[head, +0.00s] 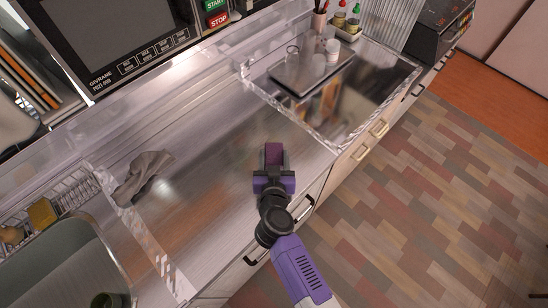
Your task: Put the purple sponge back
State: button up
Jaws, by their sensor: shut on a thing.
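The purple sponge (273,153) shows as a dark purple-maroon block at the tip of my gripper (273,170). My gripper is shut on it, over the metal counter near its front edge. The jaws hide part of the sponge. I cannot tell whether the sponge touches the counter. A wire rack (72,192) stands at the left beside the sink (50,262), with a yellow sponge-like block (42,214) in it.
A crumpled grey cloth (145,175) lies on the counter left of my gripper. A recessed basin (365,95) with a metal lid or tray (305,70) and small containers is at upper right. The counter (215,165) between cloth and gripper is clear. Cabinet handles line the front.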

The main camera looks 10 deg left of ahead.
jog(key=shift+f, duration=0.1)
jog(key=o, duration=1.5)
jog(key=shift+c, duration=0.2)
jog(key=shift+s, duration=0.15)
jog(key=p+v, duration=0.2)
jog(key=v, duration=1)
